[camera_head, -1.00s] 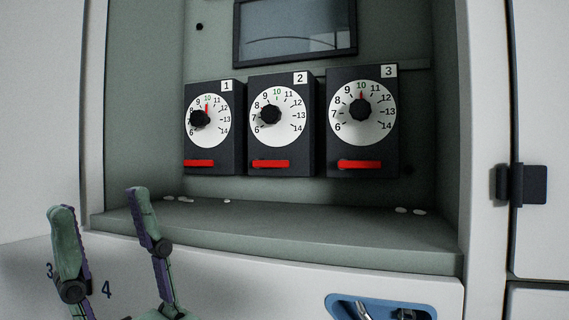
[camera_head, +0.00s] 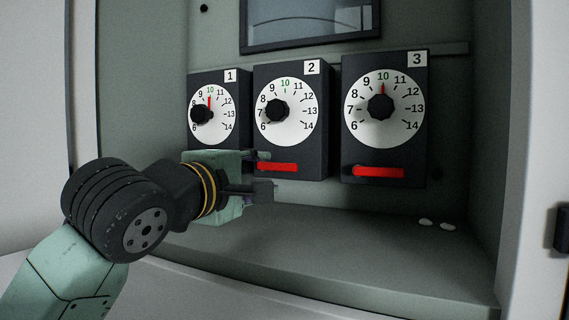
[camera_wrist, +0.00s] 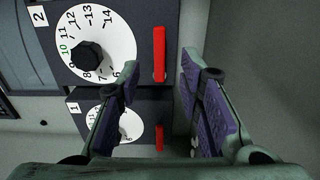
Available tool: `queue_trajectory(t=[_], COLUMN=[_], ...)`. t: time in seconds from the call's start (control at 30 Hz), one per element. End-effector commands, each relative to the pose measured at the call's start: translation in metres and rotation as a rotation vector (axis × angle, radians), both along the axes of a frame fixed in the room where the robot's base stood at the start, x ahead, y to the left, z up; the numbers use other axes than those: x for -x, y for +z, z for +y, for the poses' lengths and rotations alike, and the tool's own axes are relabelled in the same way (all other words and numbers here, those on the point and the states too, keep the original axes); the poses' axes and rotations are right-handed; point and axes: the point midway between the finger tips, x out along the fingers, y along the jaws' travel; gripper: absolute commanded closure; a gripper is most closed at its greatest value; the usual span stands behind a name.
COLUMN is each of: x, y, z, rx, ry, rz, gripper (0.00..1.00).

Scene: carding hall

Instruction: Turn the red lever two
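Red lever two (camera_head: 278,167) lies horizontal at the bottom of the black box numbered 2 (camera_head: 322,130). It also shows in the wrist view (camera_wrist: 159,53), where it runs up and down the picture. Above it is a white dial with a black knob (camera_head: 276,111). My gripper (camera_head: 265,173) is just in front of the lower part of box 2, by the lever's left end. In the wrist view my gripper (camera_wrist: 160,80) is open, one finger on each side of the lever's line. I see no contact with the lever.
Box 1 (camera_head: 239,95) stands left of box 2; my gripper hides its lever in the head view. Red lever three (camera_head: 378,172) is on box 3 at the right. A grey shelf (camera_head: 350,235) lies below, with small white bits at the right.

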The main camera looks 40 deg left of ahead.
Motion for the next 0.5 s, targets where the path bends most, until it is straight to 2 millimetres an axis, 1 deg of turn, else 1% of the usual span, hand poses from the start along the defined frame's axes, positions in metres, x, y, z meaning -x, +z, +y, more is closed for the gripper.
queue_trajectory(t=[0.03,0.3,0.4,0.5], x=[-0.009,-0.059,-0.074,-0.085], y=[0.002,0.003,0.003,0.002], z=[0.0,0.011,0.015,0.017], rx=[0.002,0.004,0.005,0.005], ry=[-0.006,-0.009,-0.009,-0.009], rz=[0.001,-0.003,-0.003,-0.005], gripper=[0.67,0.67,0.67,0.67])
